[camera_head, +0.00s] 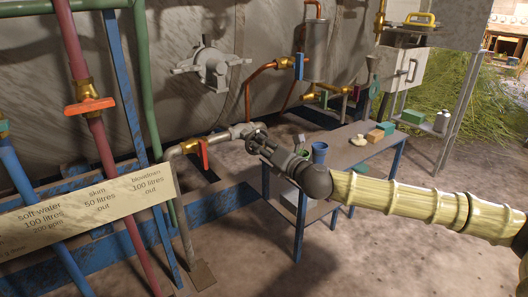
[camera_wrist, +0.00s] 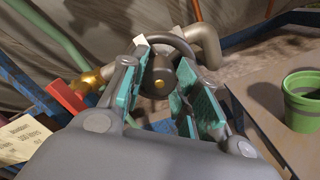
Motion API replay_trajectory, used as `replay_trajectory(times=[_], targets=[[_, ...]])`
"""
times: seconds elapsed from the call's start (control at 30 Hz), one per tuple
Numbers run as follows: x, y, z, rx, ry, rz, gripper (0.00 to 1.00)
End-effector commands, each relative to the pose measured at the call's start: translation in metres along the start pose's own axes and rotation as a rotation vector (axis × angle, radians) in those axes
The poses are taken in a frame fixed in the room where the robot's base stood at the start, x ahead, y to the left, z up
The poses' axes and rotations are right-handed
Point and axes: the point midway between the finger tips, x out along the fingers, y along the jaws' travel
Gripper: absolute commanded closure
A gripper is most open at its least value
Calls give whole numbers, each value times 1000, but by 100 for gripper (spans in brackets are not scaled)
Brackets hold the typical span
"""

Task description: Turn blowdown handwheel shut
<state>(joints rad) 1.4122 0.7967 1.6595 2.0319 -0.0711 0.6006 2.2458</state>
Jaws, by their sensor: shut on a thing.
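In the head view the handwheel (camera_head: 256,138) is small and partly covered by my gripper. My gripper (camera_wrist: 162,88) has its teal-padded fingers on both sides of the wheel's hub area and is shut on it. In the head view my gripper (camera_head: 267,146) reaches in from the right at the wheel. The exact contact of the pads with the rim is partly hidden by the fingers.
A red lever valve (camera_head: 203,154) sits on the pipe just left of the wheel. A blue-legged table (camera_head: 345,158) with a blue cup (camera_head: 320,152) stands close on the right. A sign board (camera_head: 95,218) is at lower left. Bare floor lies in front.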

Motion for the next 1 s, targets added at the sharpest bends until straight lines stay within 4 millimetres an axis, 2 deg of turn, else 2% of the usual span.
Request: replay_trajectory(times=[0.3, 0.77, 0.8, 0.9, 1.0], targets=[[0, -1, -2, 96, 3, 0, 93], [0, 0, -1, 108, 2, 0, 93], [0, 0, -1, 108, 2, 0, 66], [0, 0, -1, 108, 1, 0, 48], [0, 0, -1, 107, 1, 0, 48]])
